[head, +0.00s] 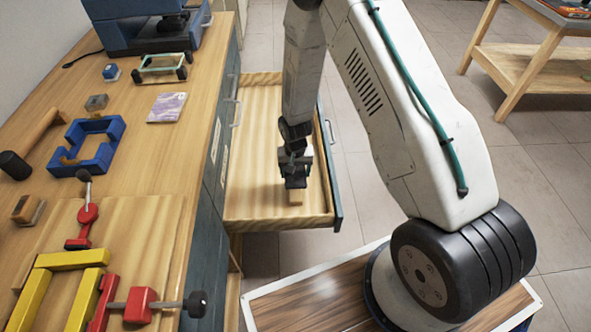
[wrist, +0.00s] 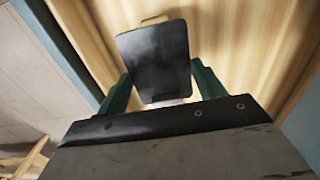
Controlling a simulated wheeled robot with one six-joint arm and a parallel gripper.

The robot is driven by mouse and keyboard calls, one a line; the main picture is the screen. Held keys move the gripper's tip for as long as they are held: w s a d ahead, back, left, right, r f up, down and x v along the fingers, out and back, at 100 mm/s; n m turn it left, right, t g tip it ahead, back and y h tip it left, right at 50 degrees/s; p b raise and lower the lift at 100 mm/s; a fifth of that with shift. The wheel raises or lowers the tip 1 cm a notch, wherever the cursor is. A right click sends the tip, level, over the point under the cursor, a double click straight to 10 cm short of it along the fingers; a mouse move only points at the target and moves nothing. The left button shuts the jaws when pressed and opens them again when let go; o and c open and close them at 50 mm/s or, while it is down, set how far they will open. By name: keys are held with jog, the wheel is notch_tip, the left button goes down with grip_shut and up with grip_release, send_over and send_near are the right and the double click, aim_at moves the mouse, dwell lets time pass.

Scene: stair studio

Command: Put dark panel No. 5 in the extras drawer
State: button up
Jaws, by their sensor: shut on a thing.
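A dark, smooth rectangular panel (wrist: 154,58) with rounded corners is between the green fingers of my gripper (wrist: 158,92) in the wrist view. My gripper is shut on it. In the head view my gripper (head: 295,178) points down inside the open wooden drawer (head: 255,130), towards its front end. The drawer's pale wood floor (wrist: 235,30) lies behind the panel in the wrist view. A small tan block (head: 295,197) shows just below my gripper. I cannot tell whether the panel touches the drawer floor. No number is readable on the panel.
The drawer's walls surround my gripper. A wooden table (head: 530,65) stands at the far right. Grey floor tiles are clear between.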

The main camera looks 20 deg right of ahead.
aim_at(295, 191)
jog(key=shift+f, duration=4.3)
jog(key=shift+f, duration=0.2)
jog(key=o, duration=1.1)
jog(key=shift+c, duration=0.2)
jog(key=shift+r, duration=0.1)
jog(key=shift+r, duration=3.9)
